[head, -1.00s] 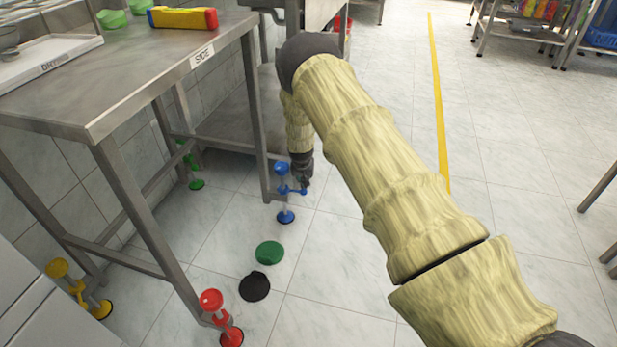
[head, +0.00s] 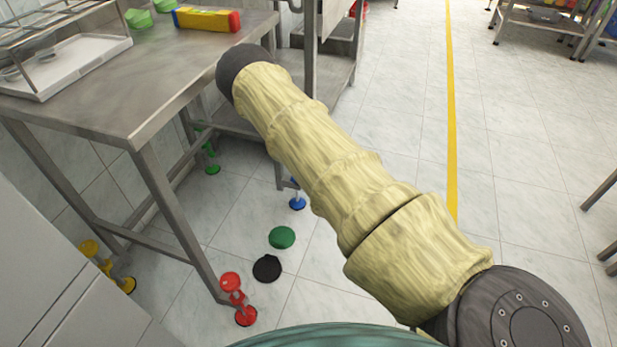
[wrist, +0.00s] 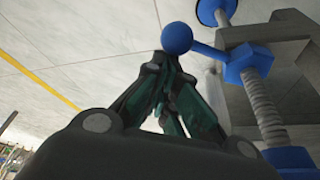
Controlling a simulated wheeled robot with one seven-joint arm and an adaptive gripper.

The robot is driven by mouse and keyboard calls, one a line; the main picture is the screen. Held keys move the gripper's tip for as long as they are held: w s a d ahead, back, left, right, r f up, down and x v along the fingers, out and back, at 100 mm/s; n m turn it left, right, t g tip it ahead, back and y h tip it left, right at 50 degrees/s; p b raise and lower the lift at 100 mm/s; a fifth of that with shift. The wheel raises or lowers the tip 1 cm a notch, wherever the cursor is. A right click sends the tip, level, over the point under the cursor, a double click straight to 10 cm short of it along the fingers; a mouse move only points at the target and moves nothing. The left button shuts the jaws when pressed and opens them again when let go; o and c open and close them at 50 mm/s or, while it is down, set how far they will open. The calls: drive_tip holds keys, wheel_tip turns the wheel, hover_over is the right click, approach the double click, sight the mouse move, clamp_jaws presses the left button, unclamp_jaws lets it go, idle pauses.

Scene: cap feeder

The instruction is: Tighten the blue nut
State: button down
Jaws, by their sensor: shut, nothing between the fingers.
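The blue nut (wrist: 247,64) is a hex collar on a grey threaded rod (wrist: 262,105) in the wrist view. A short blue lever runs left from it to a round blue ball (wrist: 176,38). My gripper (wrist: 166,66) is shut and empty, its fingertips close by the ball; I cannot tell whether they touch it. In the head view my arm hides the gripper and most of the nut. Only the blue foot (head: 297,203) and a bit of blue above it show, beside a table leg.
Red (head: 233,297), yellow (head: 105,267) and green (head: 210,158) levelling feet stand under the steel table (head: 120,115). A green disc (head: 282,237) and a black disc (head: 267,269) lie on the floor.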

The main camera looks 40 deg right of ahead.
drive_tip(key=shift+s+a, duration=0.15)
drive_tip(key=shift+a, duration=0.2)
idle(0.3)
drive_tip(key=shift+d, duration=0.1)
wheel_tip(320, 180, up, 10)
drive_tip(key=p, duration=0.3)
drive_tip(key=shift+d+p, duration=0.15)
drive_tip(key=shift+p, duration=0.15)
idle(0.8)
